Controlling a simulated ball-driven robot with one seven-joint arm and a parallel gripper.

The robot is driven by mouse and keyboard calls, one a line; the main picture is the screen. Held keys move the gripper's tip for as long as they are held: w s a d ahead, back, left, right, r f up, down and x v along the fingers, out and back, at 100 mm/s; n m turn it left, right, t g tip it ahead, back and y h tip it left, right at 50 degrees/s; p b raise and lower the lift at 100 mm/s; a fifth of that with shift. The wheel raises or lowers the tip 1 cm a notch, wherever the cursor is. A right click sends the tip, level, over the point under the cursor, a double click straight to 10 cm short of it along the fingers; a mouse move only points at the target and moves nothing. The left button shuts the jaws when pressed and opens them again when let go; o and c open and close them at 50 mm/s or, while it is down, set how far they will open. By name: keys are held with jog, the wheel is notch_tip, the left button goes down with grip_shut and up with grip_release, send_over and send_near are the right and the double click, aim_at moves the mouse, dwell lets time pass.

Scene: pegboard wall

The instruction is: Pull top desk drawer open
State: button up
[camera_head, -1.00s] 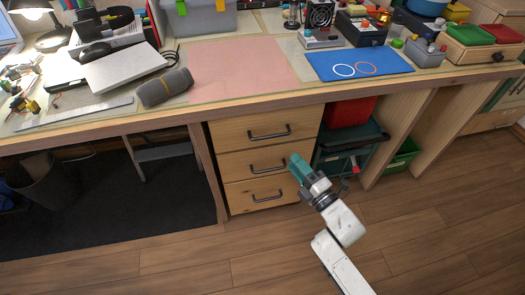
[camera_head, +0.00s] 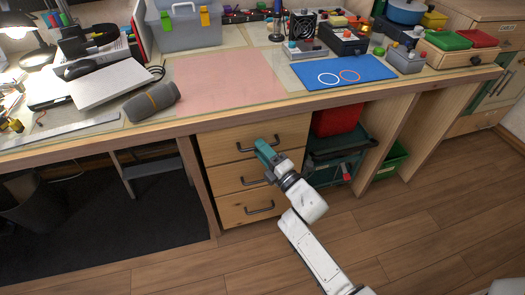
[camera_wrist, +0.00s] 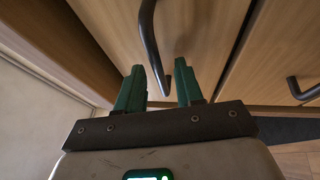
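The wooden desk drawer unit has a top drawer (camera_head: 222,147) that looks shut, flush with the drawers below. Its dark bar handle (camera_head: 245,149) is partly hidden behind my gripper (camera_head: 263,148), which is close in front of the handle's right part. In the wrist view, my gripper (camera_wrist: 158,88) is open, with two green fingers apart. The top drawer's handle (camera_wrist: 150,45) runs down the picture, and its lower end lies in line with the gap between the fingers. I cannot tell whether the fingers touch it.
The middle drawer handle (camera_head: 255,181) and bottom drawer handle (camera_head: 259,210) sit below; a further handle (camera_wrist: 303,90) shows at right in the wrist view. The desk top (camera_head: 212,116) overhangs the drawers. A red box (camera_head: 337,118) stands to their right. The wooden floor in front is clear.

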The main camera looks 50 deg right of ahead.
grip_shut()
dwell(0.4)
dwell(1.1)
